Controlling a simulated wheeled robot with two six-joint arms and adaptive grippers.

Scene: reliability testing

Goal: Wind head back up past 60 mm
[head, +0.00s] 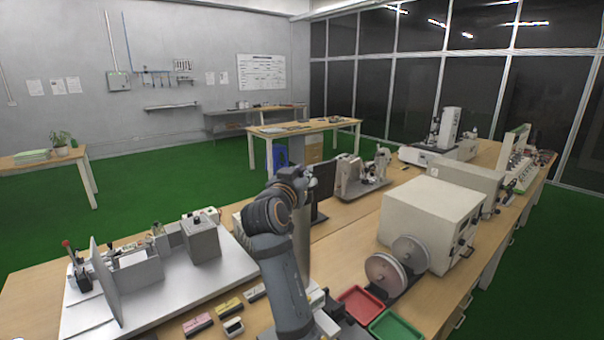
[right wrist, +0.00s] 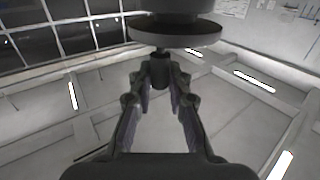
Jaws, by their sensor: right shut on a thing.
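In the right wrist view, which looks up toward the ceiling, my right gripper (right wrist: 160,80) has its two fingers closed around a small dark knob (right wrist: 160,54). The knob hangs below a round dark disc or wheel (right wrist: 175,33), whose upper part runs out of the picture. In the head view my right arm rises from the bottom centre and bends at the middle; its bulk hides the right gripper's grip. A dark upright panel (head: 324,188) stands just behind the arm. No millimetre scale is readable. My left gripper is not in view.
A large beige box instrument (head: 425,218) and two round discs (head: 383,274) stand right of my arm. Red (head: 360,304) and green (head: 392,327) trays lie at the front. A metal plate (head: 160,300) with small devices fills the left bench. Pink, yellow and black small items lie between.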

